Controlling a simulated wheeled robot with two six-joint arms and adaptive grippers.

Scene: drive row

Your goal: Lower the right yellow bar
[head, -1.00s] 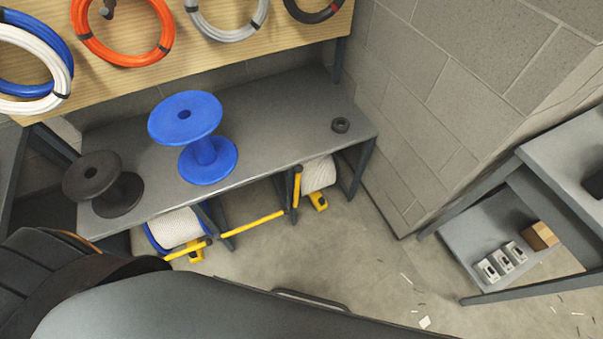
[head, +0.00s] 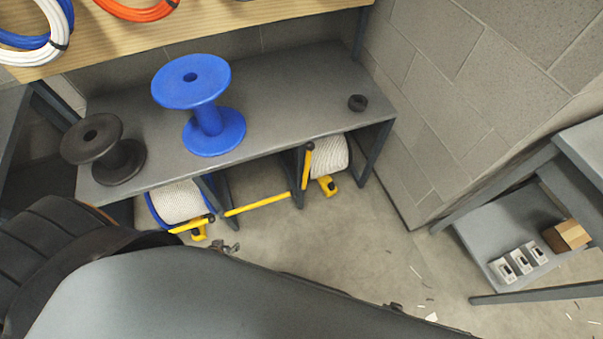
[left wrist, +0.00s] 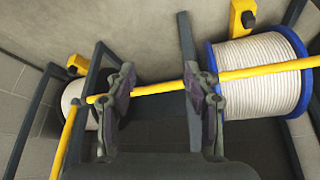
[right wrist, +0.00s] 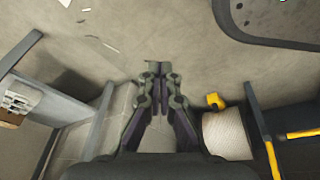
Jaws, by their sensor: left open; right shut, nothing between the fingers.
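The right yellow bar (head: 307,166) stands raised, nearly upright, beside the right white cable reel (head: 331,155) under the bench. A middle yellow bar (head: 258,204) and a left yellow bar (head: 192,225) lie roughly level. My left gripper (head: 231,247) is open and empty in front of the left and middle bars. In the left wrist view, a level yellow bar (left wrist: 158,89) passes behind its fingers (left wrist: 161,75), and the raised bar (left wrist: 66,140) is at left. My right gripper (right wrist: 158,68) is shut and empty; the raised bar (right wrist: 263,140) and right reel (right wrist: 226,132) are to its right.
Dark bench legs (head: 375,160) flank the reels. A side shelf (head: 480,235) stands at right. Floor between them is mostly open, with scraps.

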